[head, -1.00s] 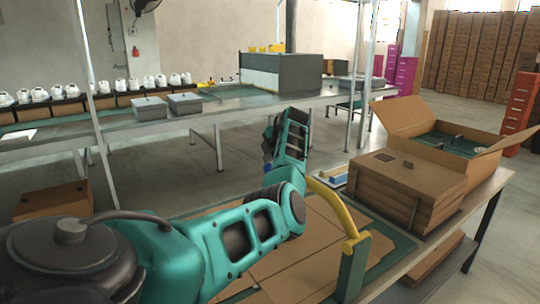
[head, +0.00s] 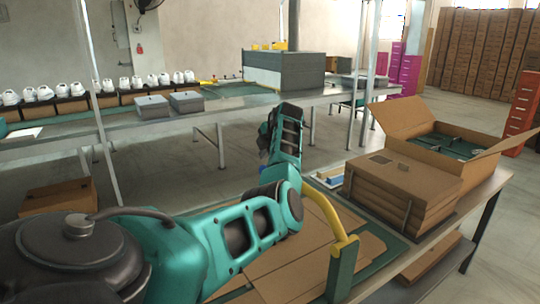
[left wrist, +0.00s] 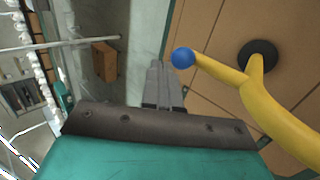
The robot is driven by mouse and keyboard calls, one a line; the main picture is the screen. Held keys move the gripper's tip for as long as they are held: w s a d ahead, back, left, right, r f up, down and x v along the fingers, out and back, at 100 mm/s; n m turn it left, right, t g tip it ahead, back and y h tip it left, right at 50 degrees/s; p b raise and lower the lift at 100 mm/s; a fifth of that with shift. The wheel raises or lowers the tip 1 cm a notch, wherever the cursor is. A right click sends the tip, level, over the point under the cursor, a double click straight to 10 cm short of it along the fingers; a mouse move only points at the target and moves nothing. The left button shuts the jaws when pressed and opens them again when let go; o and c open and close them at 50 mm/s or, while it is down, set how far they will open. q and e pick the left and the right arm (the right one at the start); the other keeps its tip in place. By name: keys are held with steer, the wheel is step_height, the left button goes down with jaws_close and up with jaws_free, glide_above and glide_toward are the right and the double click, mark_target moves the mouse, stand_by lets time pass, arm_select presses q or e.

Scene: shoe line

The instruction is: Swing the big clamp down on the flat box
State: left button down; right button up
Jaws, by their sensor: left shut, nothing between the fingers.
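The big clamp is a yellow bent arm (head: 332,213) on a green post (head: 343,268) at the bench's near edge. In the left wrist view the yellow clamp (left wrist: 275,110) has a blue ball at its end and a round black pad. The flat box (head: 290,272) is brown cardboard lying on the bench, partly covered by my arm; it also shows in the left wrist view (left wrist: 213,38). My left gripper (left wrist: 158,68) is shut and empty, its fingertips beside the blue ball. In the head view my forearm largely hides it. My right gripper is not in view.
A stack of folded cartons (head: 400,190) and an open carton (head: 440,140) stand on the bench to the right. Beyond a floor gap, a long table (head: 225,104) bears grey boxes (head: 186,101) and white shoes. A brown box (head: 58,196) stands on the floor at left.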

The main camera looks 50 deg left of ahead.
arm_select(q)
step_height(320, 180, up, 11)
steer(key=d, duration=0.2)
steer(key=shift+s, duration=0.25)
steer(key=shift+d, duration=0.15)
stand_by(0.3)
